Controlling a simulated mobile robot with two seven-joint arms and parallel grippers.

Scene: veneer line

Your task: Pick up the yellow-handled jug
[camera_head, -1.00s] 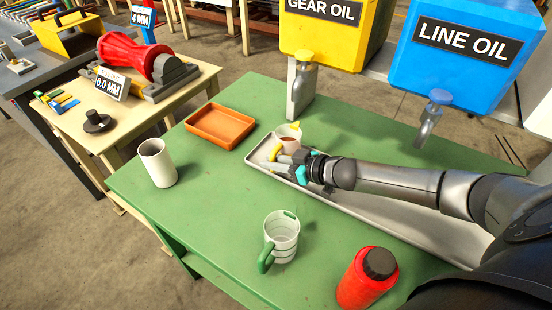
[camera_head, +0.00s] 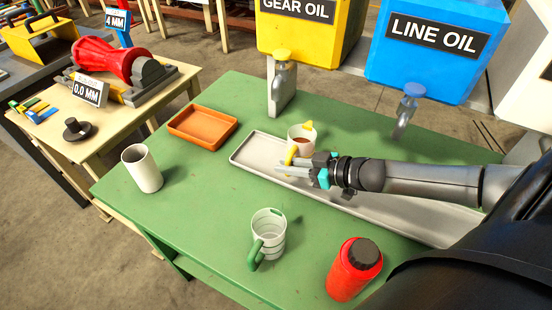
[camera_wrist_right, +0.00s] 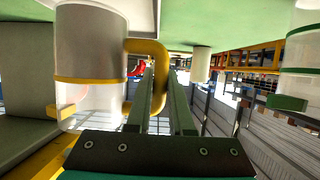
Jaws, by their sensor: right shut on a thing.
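The yellow-handled jug (camera_head: 302,138) is a small pale cup with a yellow spout and brown contents, over the long grey tray (camera_head: 246,158). My right gripper (camera_head: 287,170) is shut on its yellow handle (camera_head: 291,155). In the right wrist view the jug (camera_wrist_right: 90,45) is at the left, upside down in the picture, with its handle (camera_wrist_right: 157,50) between the fingers (camera_wrist_right: 163,105). I cannot tell whether its base touches the tray. My left gripper is out of view.
On the green table (camera_head: 205,185) stand a white cup (camera_head: 142,170), a green-handled jug (camera_head: 268,232), a red bottle (camera_head: 352,272) and an orange tray (camera_head: 203,124). The yellow gear oil tank (camera_head: 315,38) and blue line oil tank (camera_head: 425,55) overhang the back, with taps.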

